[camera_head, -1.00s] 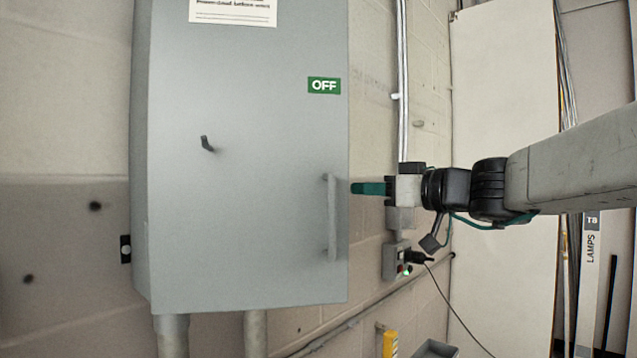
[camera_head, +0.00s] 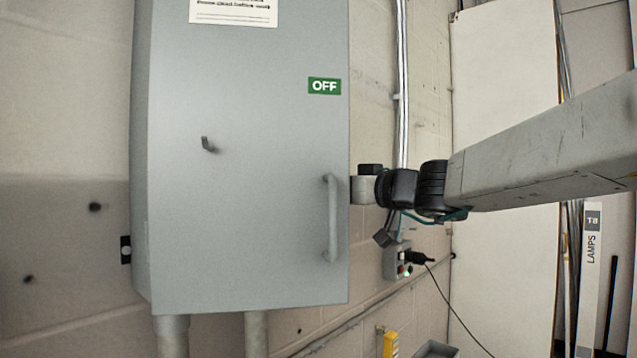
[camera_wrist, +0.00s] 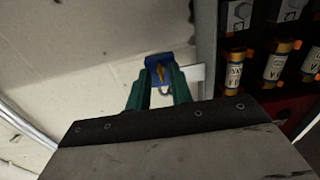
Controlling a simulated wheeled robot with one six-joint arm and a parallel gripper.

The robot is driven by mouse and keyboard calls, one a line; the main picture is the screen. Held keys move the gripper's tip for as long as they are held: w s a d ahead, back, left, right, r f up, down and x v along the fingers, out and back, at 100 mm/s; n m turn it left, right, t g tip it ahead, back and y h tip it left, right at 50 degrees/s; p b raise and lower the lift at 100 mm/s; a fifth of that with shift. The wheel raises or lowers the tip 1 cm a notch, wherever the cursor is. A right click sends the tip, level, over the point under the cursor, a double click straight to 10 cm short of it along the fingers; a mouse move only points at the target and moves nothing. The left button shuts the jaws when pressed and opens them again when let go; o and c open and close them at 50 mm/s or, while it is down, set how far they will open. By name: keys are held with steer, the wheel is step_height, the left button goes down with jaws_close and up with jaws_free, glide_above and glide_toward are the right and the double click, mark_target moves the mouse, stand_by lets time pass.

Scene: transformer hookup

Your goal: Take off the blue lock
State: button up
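The blue lock (camera_wrist: 154,62) shows in the wrist view, with a yellowish mark on its face and a grey ring just below it. My gripper (camera_wrist: 160,75) has two green fingers set apart, their tips at the lock's two sides. I cannot tell whether they touch it. In the head view my gripper's body (camera_head: 364,188) is at the right edge of the grey cabinet (camera_head: 240,230). The fingers and lock are hidden there behind the cabinet.
The cabinet door has a handle (camera_head: 332,218) and a green OFF label (camera_head: 324,86). A small control box with a plugged cable (camera_head: 397,262) is on the wall below my wrist. In the wrist view, labelled fuses (camera_wrist: 275,62) sit at the right inside a dark opening.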

jaws_close()
steer(key=m, duration=0.7)
steer(key=shift+o, duration=0.4)
jaws_free()
steer(key=v, duration=1.3)
steer(key=shift+s+d, duration=0.25)
